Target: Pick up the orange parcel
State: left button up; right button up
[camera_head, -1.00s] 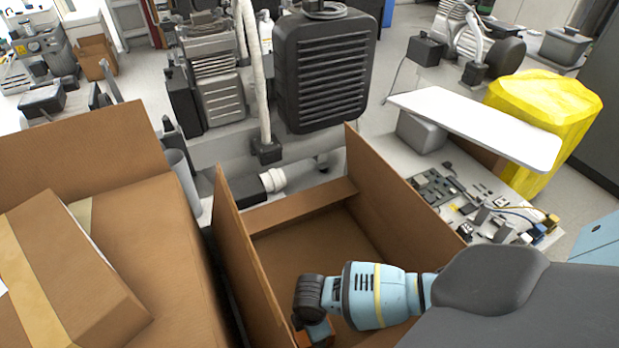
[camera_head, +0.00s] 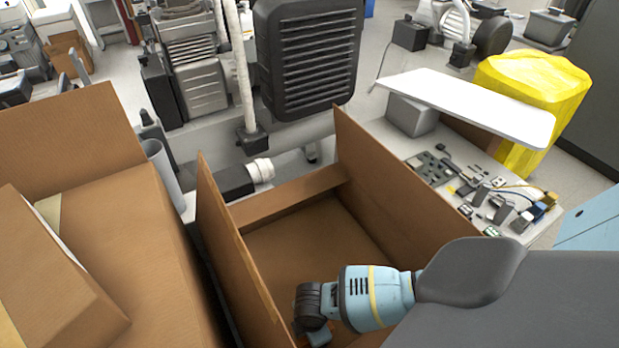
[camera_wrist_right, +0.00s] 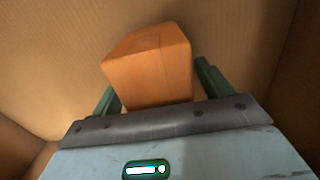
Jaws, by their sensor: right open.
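The orange parcel (camera_wrist_right: 148,62) is a small box in the right wrist view, resting against brown cardboard. My right gripper (camera_wrist_right: 156,80) is open, with one dark green finger on each side of the parcel. A gap shows between the parcel and the right-hand finger; the left-hand finger is partly hidden behind the parcel's lower edge. In the head view my right arm reaches down into an open cardboard box (camera_head: 290,258), and its wrist hides the parcel and the fingers. My left gripper is not in view.
Tall cardboard flaps (camera_head: 375,190) stand on both sides of the open box. Another carton (camera_head: 130,230) with a taped box (camera_head: 60,290) on it stands at the left. A bench with circuit parts (camera_head: 480,190), a white board (camera_head: 470,100) and a yellow bag (camera_head: 530,105) are at the right.

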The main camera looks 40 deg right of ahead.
jog(key=shift+r, duration=0.1)
jog(key=shift+c, duration=0.5)
